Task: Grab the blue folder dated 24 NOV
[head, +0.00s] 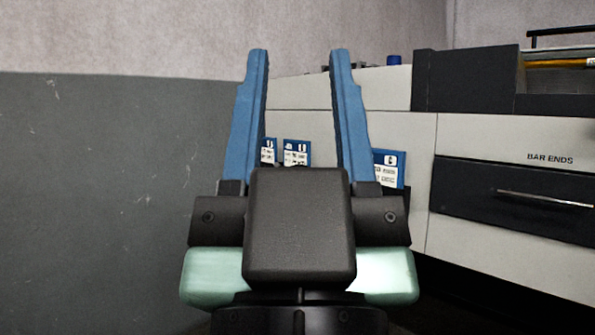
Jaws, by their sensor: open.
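My gripper (298,62) is open and empty in the middle of the head view, with its two blue fingers pointing up and away. Beyond it, low against the pale cabinet side, stand several blue folders with white labels. One folder (296,152) shows between my fingers, and part of another (268,151) shows beside my left finger. A third folder (389,168) shows just right of my right finger. Their label print is too small to read, so I cannot tell which is dated 24 NOV. My gripper body hides their lower parts.
A pale cabinet (480,240) fills the right side, with a dark drawer (510,190) marked BAR ENDS and its metal handle. A dark box (465,80) and a small blue object (394,60) sit on top. A grey wall (100,200) closes the left.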

